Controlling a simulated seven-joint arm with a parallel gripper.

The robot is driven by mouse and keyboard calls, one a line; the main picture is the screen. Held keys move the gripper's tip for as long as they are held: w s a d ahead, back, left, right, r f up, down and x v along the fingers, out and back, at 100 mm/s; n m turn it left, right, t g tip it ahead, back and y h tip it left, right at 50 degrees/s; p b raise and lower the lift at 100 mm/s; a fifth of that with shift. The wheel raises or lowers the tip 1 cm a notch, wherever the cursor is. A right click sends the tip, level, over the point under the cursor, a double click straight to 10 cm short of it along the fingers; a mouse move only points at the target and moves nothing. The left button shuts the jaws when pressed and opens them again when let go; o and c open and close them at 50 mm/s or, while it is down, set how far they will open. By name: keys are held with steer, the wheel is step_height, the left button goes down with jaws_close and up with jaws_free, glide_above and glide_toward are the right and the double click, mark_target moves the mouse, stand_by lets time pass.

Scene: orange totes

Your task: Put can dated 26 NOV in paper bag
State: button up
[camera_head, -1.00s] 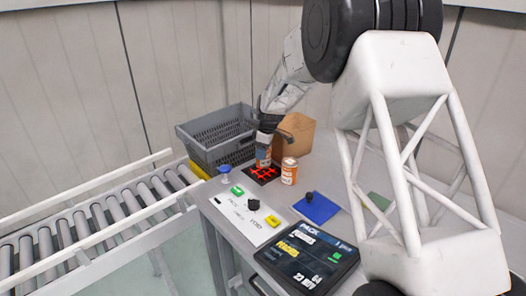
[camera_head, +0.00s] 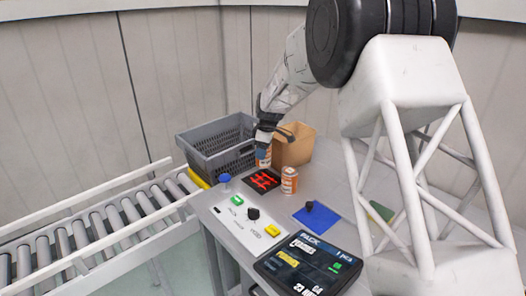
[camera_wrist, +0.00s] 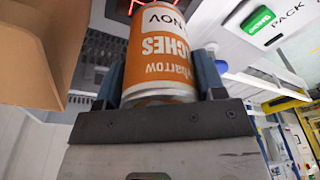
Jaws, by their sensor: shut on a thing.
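My gripper (camera_head: 266,143) is shut on an orange and white can (camera_head: 263,158). In the wrist view the held can (camera_wrist: 160,55) sits between the two fingers (camera_wrist: 158,85); its label reads "...CHES", "...barrow" and "NOV" upside down, and the day number is hidden. A second orange and white can (camera_head: 289,181) stands on the table beside the red-marked black pad. The brown paper bag (camera_head: 294,150) stands open just right of my gripper; its side also fills the left of the wrist view (camera_wrist: 35,60).
A grey crate (camera_head: 215,150) stands left of the bag. A black pad with red marks (camera_head: 262,181) lies below the held can. A button panel (camera_head: 245,218), a tablet (camera_head: 307,262) reading PACK and a blue mat (camera_head: 316,218) are nearer. A roller conveyor (camera_head: 100,235) runs at left.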

steer(key=w+a+r+m, duration=0.2)
steer(key=w+a+r, duration=0.5)
steer(key=w+r, duration=0.4)
steer(key=w+d+f, duration=0.1)
steer(key=d+f, duration=0.1)
steer(key=d, duration=0.7)
steer(key=w+d+f+m, duration=0.1)
steer(key=w+d+f, duration=0.1)
steer(key=d, duration=0.6)
steer(key=shift+w+d+f+t, duration=0.15)
steer(key=shift+d+f+t, duration=0.2)
steer(key=shift+f, duration=0.3)
steer(key=shift+f, duration=0.1)
steer(key=shift+f, duration=2.4)
